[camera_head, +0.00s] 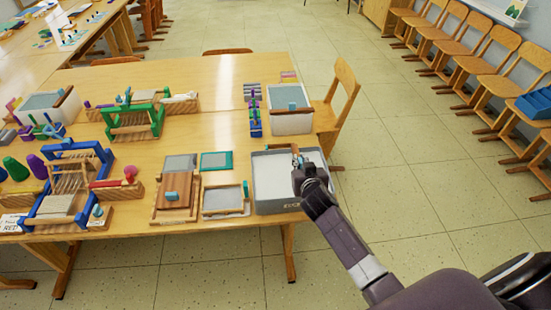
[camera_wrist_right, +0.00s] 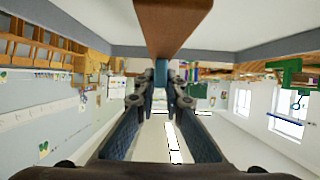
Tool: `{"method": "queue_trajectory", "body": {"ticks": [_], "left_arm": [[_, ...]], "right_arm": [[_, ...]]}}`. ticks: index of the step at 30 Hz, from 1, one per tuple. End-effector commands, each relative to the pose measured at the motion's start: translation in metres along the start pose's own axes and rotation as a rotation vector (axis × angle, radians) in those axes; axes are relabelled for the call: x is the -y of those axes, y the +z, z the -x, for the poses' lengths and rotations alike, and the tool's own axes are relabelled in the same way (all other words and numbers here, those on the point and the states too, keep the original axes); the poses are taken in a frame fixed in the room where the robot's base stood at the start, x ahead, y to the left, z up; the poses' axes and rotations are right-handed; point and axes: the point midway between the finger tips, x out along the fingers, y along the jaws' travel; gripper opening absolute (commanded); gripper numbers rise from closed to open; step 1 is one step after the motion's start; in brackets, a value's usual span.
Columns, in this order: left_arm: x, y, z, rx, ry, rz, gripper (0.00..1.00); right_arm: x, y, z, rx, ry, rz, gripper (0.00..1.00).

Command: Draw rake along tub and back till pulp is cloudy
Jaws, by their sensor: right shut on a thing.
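The grey tub (camera_head: 270,207) stands at the right end of the table, with pale, whitish pulp (camera_head: 272,178) filling it. My right gripper (camera_head: 303,172) is over the tub's right half, shut on the rake (camera_head: 296,151). In the right wrist view the rake's brown wooden bar (camera_wrist_right: 172,22) is beyond the fingertips, and its blue handle (camera_wrist_right: 160,74) is pinched between them. The bar is near the pulp; I cannot tell how deep it sits. Pale pulp and the tub's grey walls (camera_wrist_right: 275,45) also show there. My left gripper is not in view.
A framed mould (camera_head: 222,212) and a wooden board with a blue knob (camera_head: 172,205) lie close left of the tub. A second tub (camera_head: 291,124) stands behind it. Looms fill the left side. A chair (camera_head: 341,100) stands behind right; open floor lies to the right.

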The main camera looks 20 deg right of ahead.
Motion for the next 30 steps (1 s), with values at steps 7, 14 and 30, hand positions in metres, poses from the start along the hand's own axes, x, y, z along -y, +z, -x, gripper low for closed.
{"method": "queue_trajectory", "body": {"ticks": [7,14,30], "left_arm": [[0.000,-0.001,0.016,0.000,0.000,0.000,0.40],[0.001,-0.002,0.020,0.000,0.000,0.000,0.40],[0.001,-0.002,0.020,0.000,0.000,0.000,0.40]], "right_arm": [[-0.059,-0.001,0.001,0.001,0.002,0.001,0.00],[-0.083,0.000,0.000,0.001,0.000,0.000,0.00],[-0.089,0.000,-0.001,0.001,0.004,0.001,0.20]]}}
